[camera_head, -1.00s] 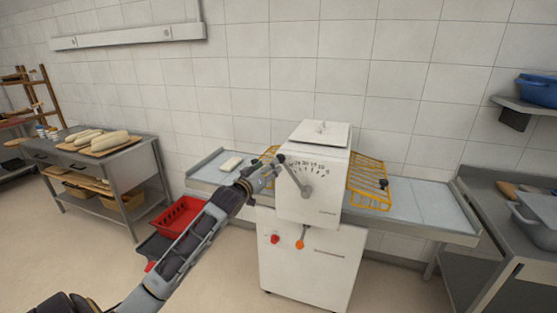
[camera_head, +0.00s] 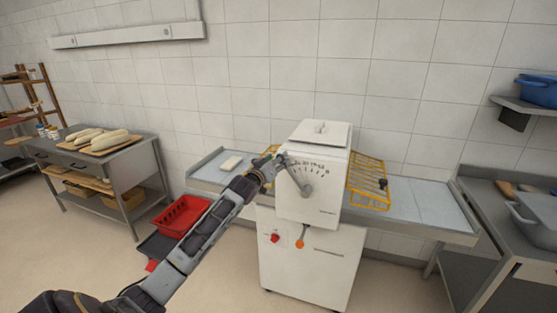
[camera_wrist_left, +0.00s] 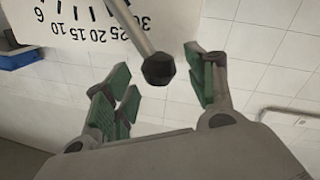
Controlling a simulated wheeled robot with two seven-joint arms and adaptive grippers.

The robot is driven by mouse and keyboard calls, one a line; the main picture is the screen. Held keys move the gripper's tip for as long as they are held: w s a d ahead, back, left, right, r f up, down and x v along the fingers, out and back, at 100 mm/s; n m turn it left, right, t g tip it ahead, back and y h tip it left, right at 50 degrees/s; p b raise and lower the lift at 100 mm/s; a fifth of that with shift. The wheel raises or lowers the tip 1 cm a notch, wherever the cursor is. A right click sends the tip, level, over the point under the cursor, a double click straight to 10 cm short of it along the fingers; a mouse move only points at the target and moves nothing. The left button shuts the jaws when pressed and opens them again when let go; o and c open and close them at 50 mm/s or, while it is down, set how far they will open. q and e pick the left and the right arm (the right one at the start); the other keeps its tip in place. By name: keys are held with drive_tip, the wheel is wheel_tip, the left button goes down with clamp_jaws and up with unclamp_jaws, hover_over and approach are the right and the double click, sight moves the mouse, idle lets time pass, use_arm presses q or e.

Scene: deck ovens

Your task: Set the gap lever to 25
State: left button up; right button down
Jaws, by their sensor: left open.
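The gap lever (camera_head: 295,175) is on the front of the white machine (camera_head: 318,208), angled up and left from its hub, with a dark ball knob at its end. The printed number scale (camera_head: 307,165) curves above the hub. In the left wrist view the knob (camera_wrist_left: 158,69) sits between my left gripper's fingers, and the rod crosses the dial between the 25 and 30 marks from this angle. My left gripper (camera_head: 274,163) is open around the knob, with gaps visible on both sides in the wrist view (camera_wrist_left: 163,88). My right gripper is out of view.
A dough piece (camera_head: 231,162) lies on the left conveyor. A red crate (camera_head: 180,217) is below it. A table with loaves (camera_head: 105,142) stands left.

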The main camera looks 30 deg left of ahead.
use_arm(q)
drive_tip(key=shift+w, duration=0.7)
drive_tip(key=shift+a, duration=0.1)
drive_tip(key=shift+c, duration=0.4)
clamp_jaws()
